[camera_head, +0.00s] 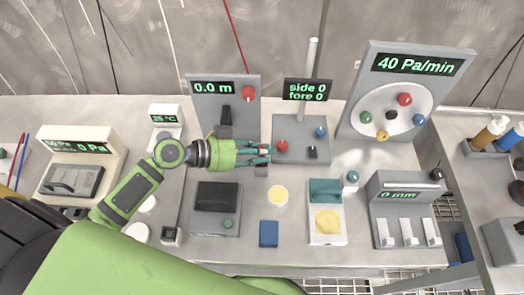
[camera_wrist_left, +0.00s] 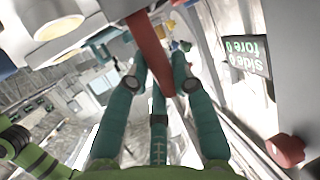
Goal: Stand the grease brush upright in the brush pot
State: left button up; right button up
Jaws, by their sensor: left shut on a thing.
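My left gripper (camera_head: 258,155) is over the middle of the bench, near the front of the side/fore panel. In the left wrist view its teal fingers (camera_wrist_left: 160,85) are closed around a long red-brown bar (camera_wrist_left: 149,42), which looks like the grease brush's handle. In the head view only a small reddish bit (camera_head: 264,151) shows between the fingertips. The brush's bristle end cannot be made out. I cannot tell for certain which vessel is the brush pot. A small grey block (camera_head: 262,171) shows just below the fingertips. My right gripper is not in view.
The side/fore panel (camera_head: 302,152) with coloured knobs stands close to the gripper. A round yellow-topped tin (camera_head: 278,195), a blue block (camera_head: 268,233) and a tray with a yellow pad (camera_head: 327,222) lie in front. The pressure dial (camera_head: 393,105) stands at the back right.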

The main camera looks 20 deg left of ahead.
pick_arm(q)
jog(key=shift+s+a+f, duration=0.1)
jog(key=shift+s+f, duration=0.05)
jog(key=shift+f, duration=0.05)
jog(key=o, duration=0.6)
jog(key=shift+c, duration=0.2)
jog(key=o, duration=0.3)
jog(key=shift+r, duration=0.4)
jog(key=shift+b+v, duration=1.65)
jog(key=shift+v, duration=4.2)
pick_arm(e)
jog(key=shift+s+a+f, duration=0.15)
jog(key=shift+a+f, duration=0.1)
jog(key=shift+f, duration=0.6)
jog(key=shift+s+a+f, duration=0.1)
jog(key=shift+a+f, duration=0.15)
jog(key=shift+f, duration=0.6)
pick_arm(q)
jog(key=shift+f, duration=0.15)
